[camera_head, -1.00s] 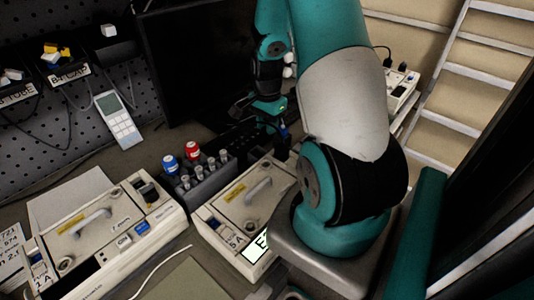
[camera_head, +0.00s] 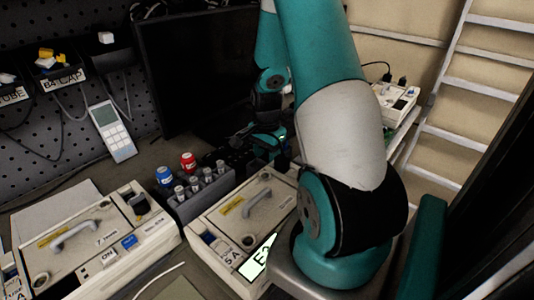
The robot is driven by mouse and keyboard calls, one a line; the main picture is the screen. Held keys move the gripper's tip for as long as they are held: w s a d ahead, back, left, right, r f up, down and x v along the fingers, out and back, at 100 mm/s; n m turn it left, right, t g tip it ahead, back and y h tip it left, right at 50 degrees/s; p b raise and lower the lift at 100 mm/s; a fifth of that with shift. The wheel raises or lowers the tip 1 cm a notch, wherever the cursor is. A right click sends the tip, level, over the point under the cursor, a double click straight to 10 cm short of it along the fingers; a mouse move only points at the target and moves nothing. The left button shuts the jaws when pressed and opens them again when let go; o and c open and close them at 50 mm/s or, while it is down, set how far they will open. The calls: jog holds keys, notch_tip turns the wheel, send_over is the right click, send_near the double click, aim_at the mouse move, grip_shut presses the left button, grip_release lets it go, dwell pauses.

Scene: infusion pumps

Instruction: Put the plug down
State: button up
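My gripper (camera_head: 266,140) is small in the view, beyond the right pump and beside the black monitor's foot. My own arm partly covers the area to its right. Its fingers are dark against dark things, so I cannot tell whether they are open or shut. No plug can be made out clearly at the fingers.
Two cream pumps with grey handles stand in front: a left pump (camera_head: 65,262) and a right pump (camera_head: 233,228). A grey rack (camera_head: 208,206) with vials and red and blue caps stands between them. A handheld device (camera_head: 112,130) leans on the pegboard. A ladder stands right.

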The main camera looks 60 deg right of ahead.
aim_at(267, 156)
jog(key=shift+r, duration=0.1)
notch_tip(267, 156, up, 12)
jog(key=w+a+r+n+t+y, duration=0.1)
jog(key=a+r+n, duration=0.2)
jog(key=a+n, duration=0.55)
jog(key=w+a+r+n+y, duration=0.1)
jog(key=a+r+n, duration=0.25)
jog(key=a, duration=0.95)
jog(key=s+a+r+n+y, duration=0.1)
jog(key=s+a+n, duration=0.4)
jog(key=a+n, duration=0.2)
jog(key=a, duration=0.2)
jog(key=shift+s+a+r, duration=0.2)
jog(key=shift+s+a, duration=0.1)
jog(key=shift+a, duration=0.1)
jog(key=s+a+n, duration=0.2)
jog(key=s+a+r+n, duration=0.1)
jog(key=s+a+n, duration=0.1)
jog(key=s+n, duration=0.1)
jog(key=s+a+n+g+y, duration=0.1)
jog(key=s+a+n, duration=0.1)
jog(key=shift+s+a+r, duration=0.15)
jog(key=shift+s+a, duration=0.15)
jog(key=shift+s, duration=0.1)
jog(key=shift+c, duration=1.1)
